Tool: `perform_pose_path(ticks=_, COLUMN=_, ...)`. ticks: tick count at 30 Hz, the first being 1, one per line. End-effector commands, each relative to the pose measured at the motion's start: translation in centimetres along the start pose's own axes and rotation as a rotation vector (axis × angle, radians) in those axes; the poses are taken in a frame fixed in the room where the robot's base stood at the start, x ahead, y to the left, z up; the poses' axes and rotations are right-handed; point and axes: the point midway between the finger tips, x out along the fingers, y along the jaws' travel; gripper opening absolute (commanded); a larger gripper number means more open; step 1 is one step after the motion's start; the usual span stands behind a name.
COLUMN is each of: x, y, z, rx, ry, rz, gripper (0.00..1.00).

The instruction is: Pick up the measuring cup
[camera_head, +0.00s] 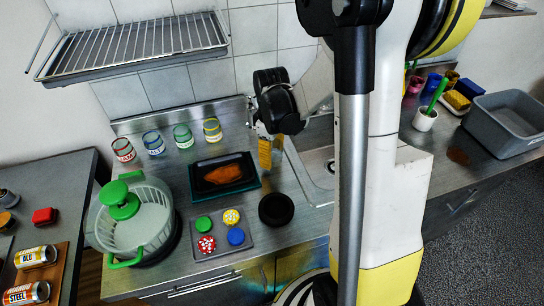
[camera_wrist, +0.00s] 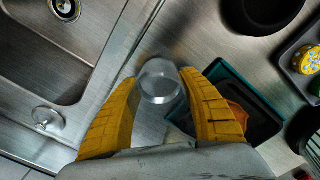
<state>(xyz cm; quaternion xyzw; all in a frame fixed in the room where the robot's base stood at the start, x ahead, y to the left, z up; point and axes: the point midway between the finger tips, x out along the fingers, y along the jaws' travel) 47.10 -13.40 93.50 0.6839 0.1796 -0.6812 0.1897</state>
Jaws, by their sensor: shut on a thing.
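The measuring cup (camera_wrist: 160,82) is a clear, see-through vessel between my yellow fingers in the wrist view. My gripper (camera_wrist: 161,95) is shut on it, with one finger on each side. The cup is over the steel counter, between the sink and a dark tray; I cannot tell whether its base touches the counter. In the head view my gripper (camera_head: 265,150) points down beside the sink, and my arm and gripper hide most of the cup there.
A dark tray (camera_head: 248,184) with orange contents lies close beside my gripper. The sink (camera_head: 318,165) is on the other side. A black round dish (camera_head: 276,209), a lid tray (camera_head: 230,250) and a green-handled pot (camera_head: 140,222) are nearer the front. A wire rack (camera_head: 135,45) hangs above.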

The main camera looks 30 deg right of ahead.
Motion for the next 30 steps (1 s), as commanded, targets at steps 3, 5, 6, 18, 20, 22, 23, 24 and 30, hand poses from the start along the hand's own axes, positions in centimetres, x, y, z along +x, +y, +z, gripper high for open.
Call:
perform_pose_path(ticks=3, x=-1.3, y=0.0, z=0.0, rx=0.0, ry=0.0, rz=0.0, gripper=0.17)
perform_pose_path(ticks=5, x=-2.0, y=0.0, z=0.0, rx=0.0, ry=0.0, rz=0.0, gripper=0.17)
perform_pose_path(ticks=6, x=-2.5, y=0.0, z=0.0, rx=0.0, ry=0.0, rz=0.0, gripper=0.17)
perform_pose_path(ticks=18, x=-5.4, y=3.9, z=2.0, rx=0.003, ry=0.0, rz=0.0, gripper=0.17)
perform_pose_path(ticks=20, x=-5.8, y=4.6, z=2.4, rx=0.003, ry=0.0, rz=0.0, gripper=0.17)
perform_pose_path(ticks=22, x=-6.3, y=5.4, z=2.7, rx=0.002, ry=0.0, rz=0.0, gripper=0.17)
perform_pose_path(ticks=23, x=-6.5, y=5.7, z=2.9, rx=0.003, ry=0.0, rz=0.0, gripper=0.17)
perform_pose_path(ticks=24, x=-6.8, y=6.1, z=3.1, rx=0.003, ry=0.0, rz=0.0, gripper=0.17)
perform_pose_path(ticks=30, x=-7.9, y=7.9, z=4.0, rx=0.001, ry=0.0, rz=0.0, gripper=0.17)
